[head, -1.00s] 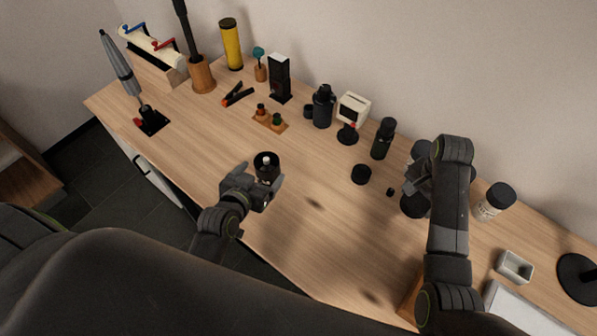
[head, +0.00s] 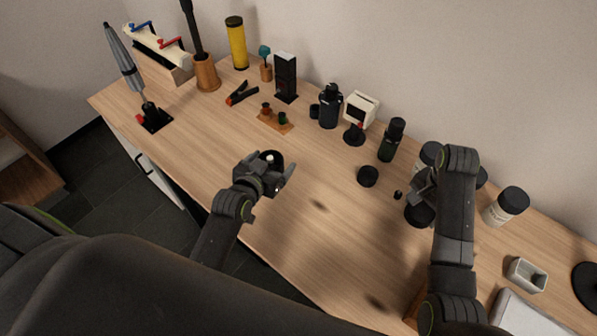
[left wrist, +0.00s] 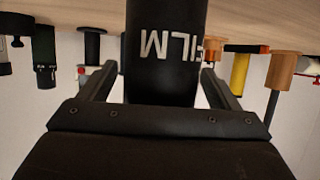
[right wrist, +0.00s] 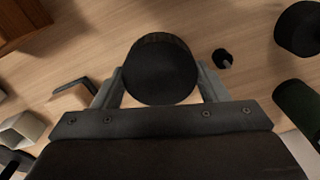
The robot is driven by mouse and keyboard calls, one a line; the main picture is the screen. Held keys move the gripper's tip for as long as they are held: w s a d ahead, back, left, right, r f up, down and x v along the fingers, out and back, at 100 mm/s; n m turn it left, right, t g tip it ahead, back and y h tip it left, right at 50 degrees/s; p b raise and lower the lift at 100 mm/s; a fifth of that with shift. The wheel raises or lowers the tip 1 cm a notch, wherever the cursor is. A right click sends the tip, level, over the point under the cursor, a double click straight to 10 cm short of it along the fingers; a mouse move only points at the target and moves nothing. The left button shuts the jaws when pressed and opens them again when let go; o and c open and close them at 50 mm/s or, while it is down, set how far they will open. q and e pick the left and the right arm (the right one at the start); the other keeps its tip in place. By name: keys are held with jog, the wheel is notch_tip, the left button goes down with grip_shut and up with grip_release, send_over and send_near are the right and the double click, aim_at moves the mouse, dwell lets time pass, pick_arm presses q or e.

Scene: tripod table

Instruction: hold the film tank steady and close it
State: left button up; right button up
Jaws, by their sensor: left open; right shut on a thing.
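The film tank (left wrist: 165,50) is a black cylinder with white FILM lettering, shown in the left wrist view. In the head view its dark top (head: 275,156), with a pale piece in the middle, shows behind my left gripper (head: 268,178). The left gripper is open, with one finger on each side of the tank. My right gripper (right wrist: 160,72) is shut on a black round lid-like piece (right wrist: 160,62). That piece (head: 419,215) is at the right of the head view, partly hidden by the arm.
A flat black disc (head: 367,176) and a small black knob (head: 398,195) lie between the grippers. Dark bottles (head: 391,140) and a white-labelled jar (head: 506,207) stand along the back. A small wooden rack (head: 275,121) stands behind the tank. The middle front of the table is clear.

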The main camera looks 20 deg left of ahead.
pick_arm(q)
jog(key=c, duration=1.1)
jog(key=shift+c, duration=0.2)
jog(key=shift+r, duration=0.1)
notch_tip(320, 180, up, 10)
jog(key=shift+f, duration=0.1)
pick_arm(e)
jog(key=shift+r, duration=0.1)
